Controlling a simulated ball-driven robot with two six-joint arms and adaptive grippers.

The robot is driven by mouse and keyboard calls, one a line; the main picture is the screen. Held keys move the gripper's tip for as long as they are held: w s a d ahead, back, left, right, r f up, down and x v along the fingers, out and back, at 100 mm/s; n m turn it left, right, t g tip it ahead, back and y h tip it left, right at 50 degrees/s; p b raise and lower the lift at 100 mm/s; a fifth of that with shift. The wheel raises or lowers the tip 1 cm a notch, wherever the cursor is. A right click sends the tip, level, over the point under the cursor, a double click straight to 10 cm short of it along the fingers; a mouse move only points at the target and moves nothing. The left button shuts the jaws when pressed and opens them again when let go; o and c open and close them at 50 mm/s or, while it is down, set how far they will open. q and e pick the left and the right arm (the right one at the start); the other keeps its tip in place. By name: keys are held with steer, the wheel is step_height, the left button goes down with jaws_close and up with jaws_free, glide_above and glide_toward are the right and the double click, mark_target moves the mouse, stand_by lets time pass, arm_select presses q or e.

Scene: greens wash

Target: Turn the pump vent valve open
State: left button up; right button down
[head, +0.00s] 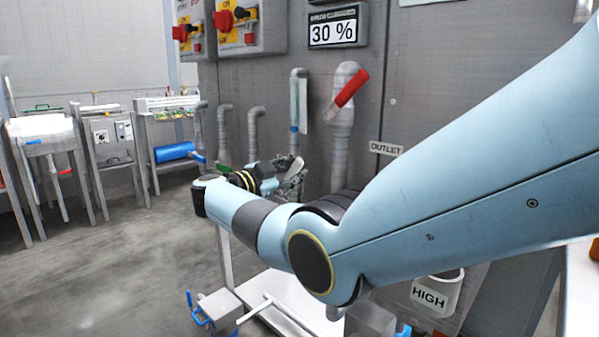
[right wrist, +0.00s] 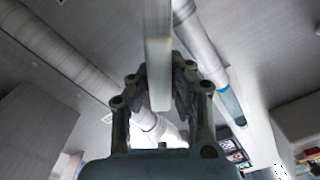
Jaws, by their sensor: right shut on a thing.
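My right gripper (head: 291,181) is at the wall of pipes in the head view, partly hidden behind my own wrist and forearm. In the right wrist view the gripper (right wrist: 160,88) is shut on a pale grey flat bar (right wrist: 158,45), which runs up between its fingers. The bar looks like a lever handle, but I cannot tell for sure that it is the pump vent valve's. Its pivot and how far it is turned are hidden. My left gripper is not in view.
A red lever (head: 352,88) sits on a thick pipe, above an OUTLET label (head: 386,148). A display (head: 333,29) reads 30 %. Red switches (head: 224,20) are at upper left. Below stand a white frame (head: 284,298) and a HIGH container (head: 437,291).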

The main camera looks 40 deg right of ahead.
steer(key=w+n, duration=0.1)
steer(key=n, duration=0.1)
steer(key=shift+w+a+r+n, duration=0.1)
steer(key=shift+w+r+n, duration=0.2)
steer(key=shift+w+n, duration=0.1)
steer(key=shift+w+a+r+n+b, duration=0.1)
steer(key=shift+w+n+b, duration=0.6)
steer(key=shift+n, duration=0.35)
steer(key=shift+w+a+r+n+b, duration=0.1)
steer(key=shift+w+n+b, duration=0.6)
steer(key=shift+n, duration=0.35)
steer(key=c, duration=1.2)
jaws_free()
steer(key=shift+w+r, duration=0.1)
steer(key=shift+o, duration=0.2)
steer(key=s+a, duration=0.1)
steer(key=a, duration=1.1)
